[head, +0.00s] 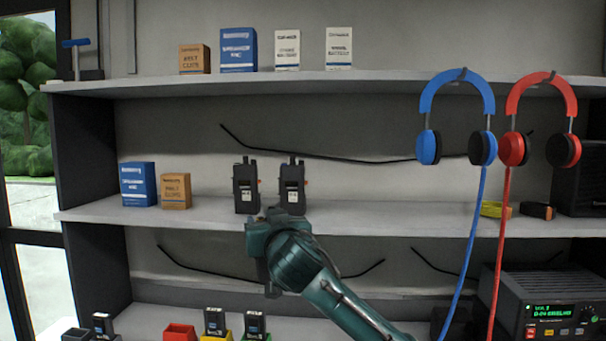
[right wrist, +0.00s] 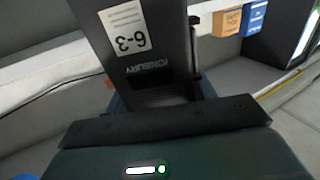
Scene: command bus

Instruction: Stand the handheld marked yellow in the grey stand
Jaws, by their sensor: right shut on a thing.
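Two dark handhelds stand upright on the middle shelf, a left one (head: 246,187) and a right one (head: 292,186). Both have a pale label and an orange bit on the right side. My right gripper (head: 269,214) is at their lower ends. In the right wrist view it is shut on a dark handheld (right wrist: 160,82) labelled 6-3; I cannot tell which of the two this is. No yellow mark shows on it. A dark grey stand (head: 76,335) is at the bottom left, cut by the frame edge. My left gripper is not in view.
A red stand (head: 180,332) looks empty on the lower shelf. Handhelds sit in the yellow stand (head: 214,337) and green stand (head: 256,337); another handheld (head: 103,324) stands beside the grey stand. Blue headphones (head: 427,148) and red headphones (head: 513,149) hang at right.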

